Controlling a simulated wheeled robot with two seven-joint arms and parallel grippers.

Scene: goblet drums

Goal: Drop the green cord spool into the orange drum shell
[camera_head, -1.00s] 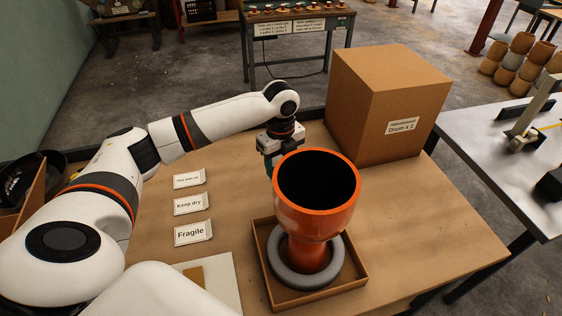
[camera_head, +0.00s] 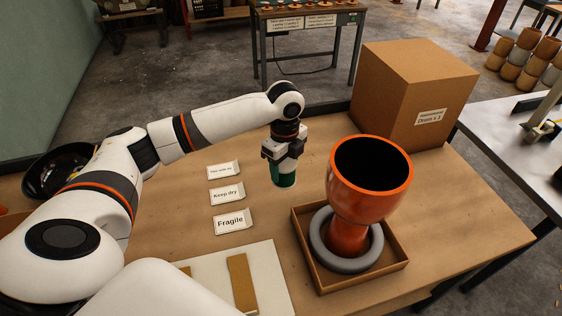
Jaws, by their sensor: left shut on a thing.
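The orange drum shell (camera_head: 362,196) stands upright with its dark open mouth facing up. Its foot sits inside a grey ring (camera_head: 322,252) in a shallow cardboard tray (camera_head: 396,281). My left gripper (camera_head: 284,163) points down, shut on the green cord spool (camera_head: 284,178), to the left of the drum shell. The gripper's fingers hide the spool's upper part. I cannot tell whether the spool touches the table. Clear space lies between the spool and the shell. The inside of the shell is too dark to make out. My right gripper is out of view.
A large cardboard box (camera_head: 405,95) stands behind the drum shell on the table (camera_head: 470,225). Several small label cards, one reading Fragile (camera_head: 232,221), stand left of the tray. A pale board (camera_head: 215,272) with tan strips lies in front. A black bowl (camera_head: 45,172) is far left.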

